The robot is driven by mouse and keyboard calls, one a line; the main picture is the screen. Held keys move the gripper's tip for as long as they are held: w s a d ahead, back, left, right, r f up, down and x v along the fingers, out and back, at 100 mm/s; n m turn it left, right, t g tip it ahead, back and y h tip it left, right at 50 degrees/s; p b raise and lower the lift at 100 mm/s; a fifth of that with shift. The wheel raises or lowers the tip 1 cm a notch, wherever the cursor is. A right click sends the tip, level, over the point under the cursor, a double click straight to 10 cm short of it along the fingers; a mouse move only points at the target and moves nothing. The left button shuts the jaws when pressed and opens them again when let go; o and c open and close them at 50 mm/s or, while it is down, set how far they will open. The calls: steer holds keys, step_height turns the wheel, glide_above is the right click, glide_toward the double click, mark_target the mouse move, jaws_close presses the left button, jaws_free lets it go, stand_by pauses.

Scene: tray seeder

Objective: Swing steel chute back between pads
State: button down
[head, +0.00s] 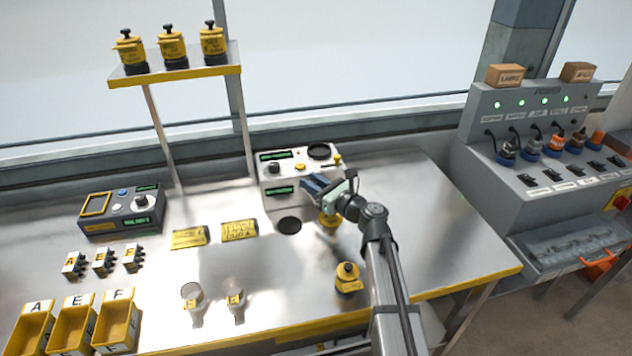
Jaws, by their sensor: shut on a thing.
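My gripper (316,187) is at the front right of a white machine (272,186) with green displays. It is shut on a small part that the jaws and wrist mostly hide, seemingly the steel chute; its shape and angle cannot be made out. A black round pad (319,151) is on top of the machine, and another black round pad (289,226) lies on the bench in front of it, left of my gripper. A yellow part (328,222) shows just below the gripper; I cannot tell whether it touches.
A yellow-and-black canister (348,278) stands on the steel bench (250,265) left of my forearm. Two pale cups (194,304) (235,303) stand further left. A yellow-edged shelf (175,76) holds three canisters. The bench right of the machine is clear.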

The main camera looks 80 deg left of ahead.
steer(key=shift+s+d+m+t+y, duration=0.1)
steer(key=shift+s+m+t+y, duration=0.4)
steer(key=shift+m+t, duration=0.55)
steer(key=shift+s+d+m+t+y, duration=0.1)
steer(key=shift+s+m+t+y, duration=0.1)
steer(key=shift+m+t+y, duration=0.85)
steer(key=shift+n+t+h, duration=0.3)
steer(key=shift+t+h, duration=0.05)
steer(key=shift+t, duration=0.15)
steer(key=c, duration=1.3)
jaws_free()
steer(key=shift+d, duration=0.1)
steer(key=v, duration=1.3)
steer(key=shift+w+d, duration=0.1)
steer(key=shift+d, duration=0.1)
